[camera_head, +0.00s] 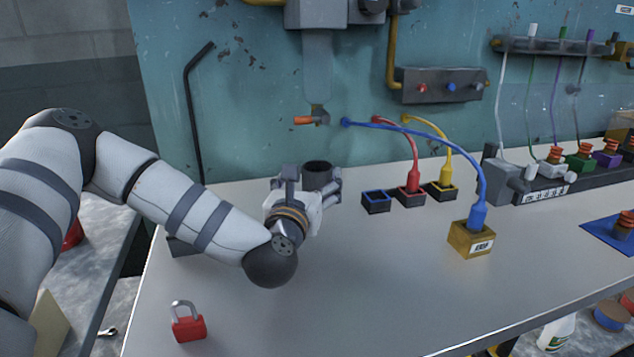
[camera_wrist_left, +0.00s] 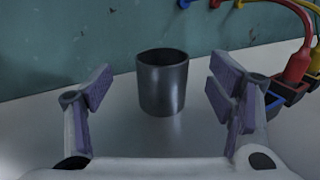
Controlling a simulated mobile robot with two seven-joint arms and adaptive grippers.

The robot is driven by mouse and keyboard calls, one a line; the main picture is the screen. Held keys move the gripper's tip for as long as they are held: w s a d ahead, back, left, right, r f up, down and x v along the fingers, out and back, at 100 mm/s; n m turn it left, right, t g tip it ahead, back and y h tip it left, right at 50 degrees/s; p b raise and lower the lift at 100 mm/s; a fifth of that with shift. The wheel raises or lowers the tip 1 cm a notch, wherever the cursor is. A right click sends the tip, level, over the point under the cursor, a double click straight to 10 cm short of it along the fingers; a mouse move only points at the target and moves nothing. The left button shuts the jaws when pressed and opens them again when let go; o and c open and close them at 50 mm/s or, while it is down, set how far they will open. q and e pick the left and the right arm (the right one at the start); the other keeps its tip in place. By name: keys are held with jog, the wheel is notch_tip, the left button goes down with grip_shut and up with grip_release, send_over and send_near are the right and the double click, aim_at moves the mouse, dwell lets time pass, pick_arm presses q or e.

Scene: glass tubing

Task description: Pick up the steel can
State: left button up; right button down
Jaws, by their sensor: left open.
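The steel can (camera_head: 317,174) is a dark grey, open-topped cylinder standing upright on the workbench near the back wall. In the left wrist view the can (camera_wrist_left: 162,84) stands in the middle, between and a little beyond the spread fingers. My left gripper (camera_head: 312,187) reaches toward the wall at the can, and its wrist hides the can's lower part in the head view. In the left wrist view the left gripper (camera_wrist_left: 160,98) is open, with clear gaps on both sides of the can. My right gripper is not in view.
Right of the can stand a blue-rimmed socket box (camera_head: 376,201) and boxes with red and yellow plugs (camera_head: 412,194). A brass box (camera_head: 471,240) holds a blue plug. The bench's front middle (camera_head: 370,290) is clear.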

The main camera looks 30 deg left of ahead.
aim_at(317, 166)
pick_arm(q)
jog(key=x, duration=0.6)
jog(key=shift+w+f, duration=0.15)
jog(key=shift+w, duration=0.1)
jog(key=c, duration=1.5)
jog(key=shift+o, duration=0.2)
